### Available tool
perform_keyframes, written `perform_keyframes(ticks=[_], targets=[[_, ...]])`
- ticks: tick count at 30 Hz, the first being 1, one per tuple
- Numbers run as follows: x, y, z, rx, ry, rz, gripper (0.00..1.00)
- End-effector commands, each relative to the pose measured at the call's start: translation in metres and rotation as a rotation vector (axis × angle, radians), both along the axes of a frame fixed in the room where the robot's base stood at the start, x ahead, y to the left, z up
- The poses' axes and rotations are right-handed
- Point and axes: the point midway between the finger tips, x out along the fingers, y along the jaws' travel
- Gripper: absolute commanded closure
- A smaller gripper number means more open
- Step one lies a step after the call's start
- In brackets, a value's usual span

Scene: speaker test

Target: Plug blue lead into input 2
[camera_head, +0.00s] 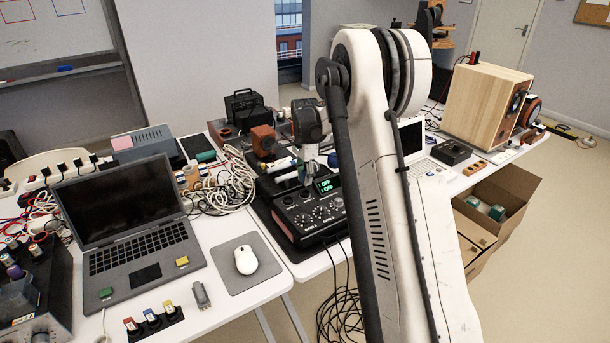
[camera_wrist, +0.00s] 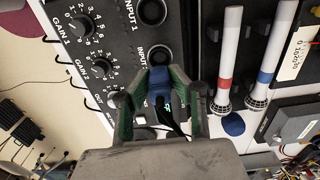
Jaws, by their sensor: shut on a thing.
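My gripper (camera_wrist: 158,100) is shut on the blue lead's plug (camera_wrist: 159,82) in the wrist view, with a green-lined finger on either side. A dark cable trails from the plug between the fingers. The plug's front end is at the lower edge of the round input 2 socket (camera_wrist: 159,55); I cannot tell whether it has entered it. The input 1 socket (camera_wrist: 151,11) is above and looks empty. Both are on the black mixer (camera_head: 298,216), which has knobs and a lit green display (camera_head: 327,184). In the head view my arm hides part of the mixer.
White microphones with a red band (camera_wrist: 227,60) and a blue band (camera_wrist: 270,55) lie right of the sockets. A blue disc (camera_wrist: 233,125) is beside them. A laptop (camera_head: 130,225), a mouse (camera_head: 246,260) and coiled white cable (camera_head: 228,185) are left of the mixer.

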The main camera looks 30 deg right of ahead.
Motion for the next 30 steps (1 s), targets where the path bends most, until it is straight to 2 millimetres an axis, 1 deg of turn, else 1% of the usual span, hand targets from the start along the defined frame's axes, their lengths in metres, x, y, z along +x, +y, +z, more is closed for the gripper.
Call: perform_keyframes(ticks=[15,20,30], targets=[[0.0,0.0,-0.032,0.0,0.0,0.0,0.99],[0.0,0.0,-0.036,0.0,0.0,0.0,0.99],[0.0,0.0,-0.035,0.0,0.0,0.0,0.99]])
